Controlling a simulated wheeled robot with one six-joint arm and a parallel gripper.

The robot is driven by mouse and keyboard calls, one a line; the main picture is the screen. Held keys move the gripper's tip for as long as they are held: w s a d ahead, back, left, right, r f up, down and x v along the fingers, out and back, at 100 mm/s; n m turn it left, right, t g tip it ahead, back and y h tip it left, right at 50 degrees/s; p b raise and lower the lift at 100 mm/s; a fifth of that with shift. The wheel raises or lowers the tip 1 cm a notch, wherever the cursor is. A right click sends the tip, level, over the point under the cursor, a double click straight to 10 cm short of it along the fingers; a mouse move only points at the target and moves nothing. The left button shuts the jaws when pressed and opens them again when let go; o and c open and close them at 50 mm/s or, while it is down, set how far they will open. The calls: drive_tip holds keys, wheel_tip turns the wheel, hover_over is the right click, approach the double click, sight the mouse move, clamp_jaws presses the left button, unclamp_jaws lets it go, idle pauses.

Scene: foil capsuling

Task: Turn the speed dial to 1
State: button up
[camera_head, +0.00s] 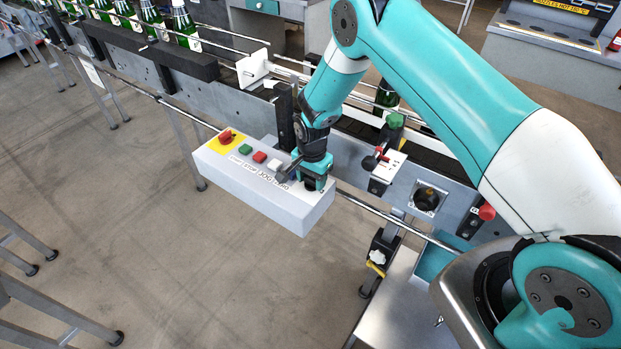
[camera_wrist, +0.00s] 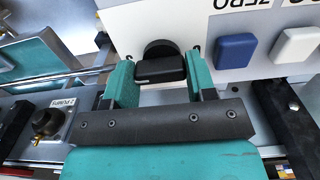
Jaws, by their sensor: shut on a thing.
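The speed dial (camera_wrist: 158,62) is a black round knob with a raised grip bar, on the white control box (camera_head: 268,197). In the wrist view it sits between the two teal finger pads of my gripper (camera_wrist: 159,80), which is shut on its grip bar. The bar lies roughly level across that picture. In the head view my gripper (camera_head: 314,184) points down on the right end of the box and hides the dial.
A red stop button (camera_head: 226,137) on yellow, a green button (camera_head: 245,149), a red button (camera_head: 260,157) and a white button (camera_head: 275,165) line the box. A blue button (camera_wrist: 235,50) is near the dial. Another black knob (camera_head: 427,198) is right. Green bottles (camera_head: 185,25) stand behind.

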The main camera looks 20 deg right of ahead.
drive_tip(key=shift+f+n+b, duration=0.1)
drive_tip(key=shift+n+b, duration=0.2)
drive_tip(key=shift+f+n+b, duration=0.1)
drive_tip(key=shift+n+b, duration=0.7)
drive_tip(key=shift+n, duration=0.2)
drive_tip(key=n+b, duration=0.1)
drive_tip(key=n, duration=0.1)
drive_tip(key=shift+d+n+b, duration=0.1)
drive_tip(key=shift+n+b, duration=0.2)
drive_tip(key=shift+b, duration=0.1)
drive_tip(key=n+b, duration=0.3)
drive_tip(key=n, duration=0.3)
drive_tip(key=n+b, duration=0.2)
drive_tip(key=n, duration=0.4)
drive_tip(key=shift+w+n, duration=0.1)
drive_tip(key=shift+n, duration=0.3)
drive_tip(key=n, duration=0.2)
drive_tip(key=n+b, duration=0.1)
drive_tip(key=n, duration=0.2)
drive_tip(key=shift+r+n, duration=0.2)
drive_tip(key=shift+n, duration=0.1)
drive_tip(key=shift+a, duration=0.2)
drive_tip(key=o, duration=0.9)
drive_tip(key=shift+o, duration=0.2)
